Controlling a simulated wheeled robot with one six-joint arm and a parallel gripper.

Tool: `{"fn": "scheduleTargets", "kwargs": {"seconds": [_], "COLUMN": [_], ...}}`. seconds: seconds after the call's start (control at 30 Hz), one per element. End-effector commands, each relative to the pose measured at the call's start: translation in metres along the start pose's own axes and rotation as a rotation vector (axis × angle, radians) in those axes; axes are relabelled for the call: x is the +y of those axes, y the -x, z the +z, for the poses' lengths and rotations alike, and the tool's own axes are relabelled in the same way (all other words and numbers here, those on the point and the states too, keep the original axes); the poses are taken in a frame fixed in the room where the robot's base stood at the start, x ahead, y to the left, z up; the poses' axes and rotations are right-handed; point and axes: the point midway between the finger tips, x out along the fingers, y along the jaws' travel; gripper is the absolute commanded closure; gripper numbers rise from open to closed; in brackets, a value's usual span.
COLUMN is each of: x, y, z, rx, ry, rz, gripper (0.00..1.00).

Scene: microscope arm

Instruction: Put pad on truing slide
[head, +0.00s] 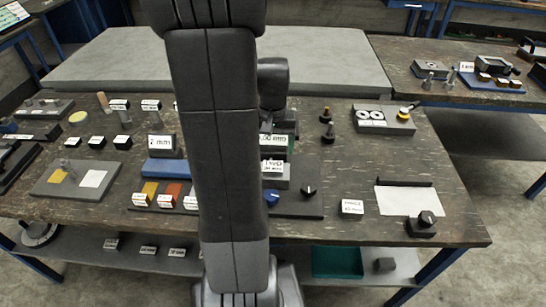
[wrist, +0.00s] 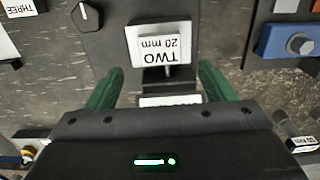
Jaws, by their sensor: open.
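My gripper (wrist: 158,86) is open in the wrist view, with its two green fingers apart. Between and just beyond the fingertips is a pale block marked TWO 20 mm (wrist: 160,44), on a dark plate (wrist: 112,35). No label in view reads pad or truing slide, so I cannot tell which things these are.
The dark plate carries a black knob (head: 309,191). A grey board with yellow and white squares (head: 115,170) lies left, near a blue block (head: 165,168). Bare tabletop (head: 345,160) shows right of my arm.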

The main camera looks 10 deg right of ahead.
Motion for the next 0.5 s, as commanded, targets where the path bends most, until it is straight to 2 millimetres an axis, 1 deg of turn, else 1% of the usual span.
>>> {"fn": "scheduleTargets", "kwargs": {"seconds": [0.03,0.2,0.33,0.5], "x": [0.0,0.0,0.0,0.0], "y": [0.012,0.039,0.049,0.052], "z": [-0.001,-0.001,0.0,0.0], "rx": [0.005,0.003,0.0,0.0], "ry": [0.0,0.0,0.0,0.0], "rz": [-0.001,0.0,0.0,0.0], "gripper": [0.24,0.24,0.24,0.24]}}
